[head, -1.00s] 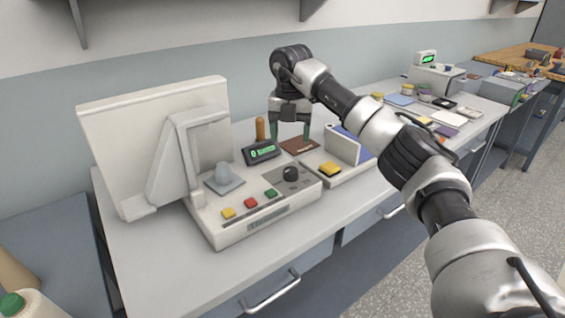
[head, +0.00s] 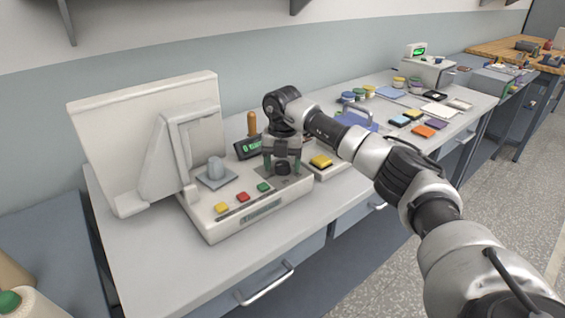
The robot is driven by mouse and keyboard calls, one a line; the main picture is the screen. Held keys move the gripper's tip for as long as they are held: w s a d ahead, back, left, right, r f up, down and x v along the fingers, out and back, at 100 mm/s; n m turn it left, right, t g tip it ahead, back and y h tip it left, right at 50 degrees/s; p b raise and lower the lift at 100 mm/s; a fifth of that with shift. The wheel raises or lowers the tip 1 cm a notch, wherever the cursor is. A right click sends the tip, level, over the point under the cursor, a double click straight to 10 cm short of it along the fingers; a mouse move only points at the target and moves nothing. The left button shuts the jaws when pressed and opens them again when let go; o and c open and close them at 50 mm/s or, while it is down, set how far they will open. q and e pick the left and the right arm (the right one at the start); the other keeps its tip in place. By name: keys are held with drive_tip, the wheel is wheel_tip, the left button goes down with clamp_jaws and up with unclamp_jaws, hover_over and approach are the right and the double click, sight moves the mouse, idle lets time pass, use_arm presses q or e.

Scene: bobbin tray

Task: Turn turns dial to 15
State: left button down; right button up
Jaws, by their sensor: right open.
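The black turns dial (head: 283,168) sits on the right part of the white winding machine (head: 205,224). My right gripper (head: 283,166) points down over the dial, its green fingertips open on either side of it. Whether the fingers touch the dial cannot be told. The green display (head: 246,147) behind the dial is partly covered by the gripper, and its digits are too small to read. The dial's markings are hidden. My left gripper is not in view.
Yellow, red and green buttons (head: 243,197) line the machine's front. A grey knob on a plate (head: 216,173) stands left of the dial. A yellow button (head: 320,161) is on a unit to the right. A wooden-handled tool (head: 252,123) stands behind the display.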

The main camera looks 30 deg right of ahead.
drive_tip(key=c, duration=0.9)
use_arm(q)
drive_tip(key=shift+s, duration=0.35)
